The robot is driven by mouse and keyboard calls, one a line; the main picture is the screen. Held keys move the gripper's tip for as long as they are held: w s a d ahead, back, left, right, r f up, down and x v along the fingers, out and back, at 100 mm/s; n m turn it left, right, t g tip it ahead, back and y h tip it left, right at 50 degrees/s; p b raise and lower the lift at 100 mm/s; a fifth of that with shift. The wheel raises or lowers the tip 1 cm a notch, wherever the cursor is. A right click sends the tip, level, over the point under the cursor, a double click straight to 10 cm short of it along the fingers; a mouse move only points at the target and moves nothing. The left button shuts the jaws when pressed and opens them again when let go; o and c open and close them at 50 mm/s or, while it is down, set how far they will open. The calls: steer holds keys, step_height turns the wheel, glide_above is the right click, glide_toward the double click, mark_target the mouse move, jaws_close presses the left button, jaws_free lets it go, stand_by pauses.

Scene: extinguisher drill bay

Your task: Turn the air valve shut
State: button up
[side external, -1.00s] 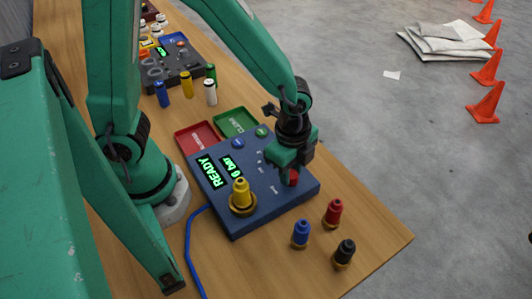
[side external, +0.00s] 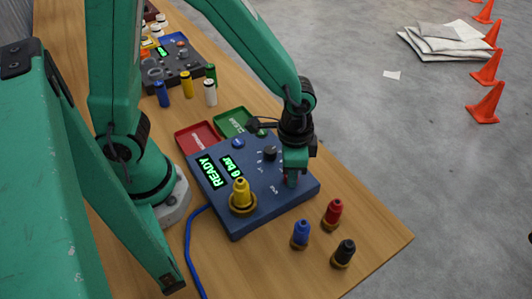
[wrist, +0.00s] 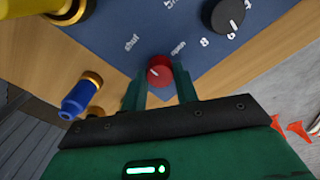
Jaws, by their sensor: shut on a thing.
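The red air valve knob (wrist: 159,72) sits on the blue panel (wrist: 100,20), between the printed words "shut" and "open". Its small white mark is on its left side, the side of "shut". My gripper (wrist: 160,88) is shut on the knob, one finger on each side. In the side external view my gripper (side external: 291,181) points down at the panel's right part, and only a sliver of red shows beside the fingers.
A black dial (side external: 270,153) stands beside my gripper. A yellow fitting (side external: 241,194) is on the panel's near part. Blue (side external: 300,233), red (side external: 333,212) and black (side external: 344,252) fittings stand on the table. Red (side external: 198,137) and green (side external: 235,121) trays lie behind.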

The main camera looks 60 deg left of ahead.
steer(key=shift+s+f, duration=0.1)
steer(key=shift+s, duration=0.15)
steer(key=o, duration=1)
steer(key=shift+c, duration=0.2)
steer(key=shift+w, duration=0.1)
steer(key=shift+r, duration=0.2)
steer(key=shift+r, duration=3.75)
